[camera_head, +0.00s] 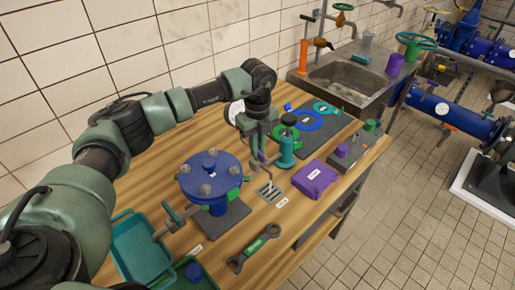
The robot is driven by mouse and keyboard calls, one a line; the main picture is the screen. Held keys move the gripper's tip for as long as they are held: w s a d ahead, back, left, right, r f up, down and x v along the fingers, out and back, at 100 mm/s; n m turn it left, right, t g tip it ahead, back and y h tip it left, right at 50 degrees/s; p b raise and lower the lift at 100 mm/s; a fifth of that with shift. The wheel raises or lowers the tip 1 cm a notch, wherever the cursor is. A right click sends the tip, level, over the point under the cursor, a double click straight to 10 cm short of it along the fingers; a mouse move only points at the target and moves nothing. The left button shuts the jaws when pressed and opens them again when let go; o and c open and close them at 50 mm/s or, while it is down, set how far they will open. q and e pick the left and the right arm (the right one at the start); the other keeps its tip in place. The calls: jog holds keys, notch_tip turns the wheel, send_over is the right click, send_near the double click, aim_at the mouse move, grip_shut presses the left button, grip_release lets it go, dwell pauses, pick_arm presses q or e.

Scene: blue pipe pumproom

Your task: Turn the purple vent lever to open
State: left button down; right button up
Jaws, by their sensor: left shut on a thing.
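The purple vent lever (261,156) shows only as a small purple piece at my left gripper's fingertips; the gripper hides most of it. My left gripper (260,147) reaches down over the bench from the upper left and is shut on the lever. A teal upright cylinder (286,153) with a dark knob on top stands just right of the gripper. A thin grey pipe runs down beside it towards a drain grate (268,190) in the bench. I cannot tell the lever's exact angle. My right gripper is not in view.
A blue flanged fitting (211,172) stands left of the grate. A purple cloth (314,180) lies to the right, a green-marked wrench (255,247) in front. A teal tray (140,248) is at the lower left. A dark mat (326,137) with ring gaskets and a sink (346,76) lie behind.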

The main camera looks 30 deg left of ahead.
pick_arm(q)
jog(key=shift+n, duration=1.2)
jog(key=c, duration=1.5)
grip_release()
jog(key=shift+a, duration=0.1)
notch_tip(320, 180, up, 7)
jog(key=b, duration=0.2)
jog(key=shift+w+b, duration=0.1)
jog(key=shift+b, duration=0.25)
jog(key=shift+r, duration=0.4)
